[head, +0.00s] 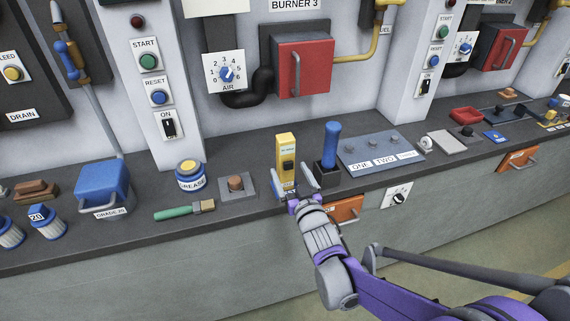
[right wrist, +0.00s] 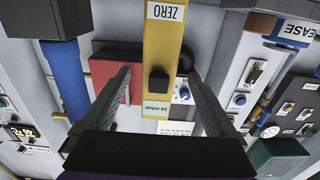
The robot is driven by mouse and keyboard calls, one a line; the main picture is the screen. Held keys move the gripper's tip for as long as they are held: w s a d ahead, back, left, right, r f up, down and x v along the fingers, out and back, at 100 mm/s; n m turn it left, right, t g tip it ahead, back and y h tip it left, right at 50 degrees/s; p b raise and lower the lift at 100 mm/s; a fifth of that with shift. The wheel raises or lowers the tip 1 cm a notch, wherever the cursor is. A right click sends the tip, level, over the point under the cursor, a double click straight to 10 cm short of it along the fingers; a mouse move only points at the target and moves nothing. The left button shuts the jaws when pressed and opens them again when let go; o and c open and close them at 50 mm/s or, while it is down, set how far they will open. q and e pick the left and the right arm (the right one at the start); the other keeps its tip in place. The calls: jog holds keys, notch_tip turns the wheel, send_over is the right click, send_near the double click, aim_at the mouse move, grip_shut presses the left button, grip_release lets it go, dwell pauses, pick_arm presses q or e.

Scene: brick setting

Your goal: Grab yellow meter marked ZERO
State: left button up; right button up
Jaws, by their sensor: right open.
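The yellow meter (head: 285,150) stands upright near the front of the dark bench. In the right wrist view the meter (right wrist: 164,45) shows a white ZERO label, a black knob on its face and a pale label at one end. My right gripper (head: 294,184) is open at the meter's front, low on it. In the right wrist view its two fingers (right wrist: 159,78) lie to either side of the meter, with a visible gap on each side. Whether they reach around its body is unclear. My left gripper is not in view.
A black holder with a blue handle (head: 331,145) stands close right of the meter. A grey ONE/TWO panel (head: 380,149) lies beyond it. Left are a block with a brown knob (head: 236,186), a green-handled brush (head: 184,211) and a grease tin (head: 190,176). An orange drawer (head: 345,209) sits below.

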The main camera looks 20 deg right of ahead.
jog(key=w, duration=0.5)
jog(key=shift+f, duration=0.4)
jog(key=shift+s, duration=0.1)
grip_shut()
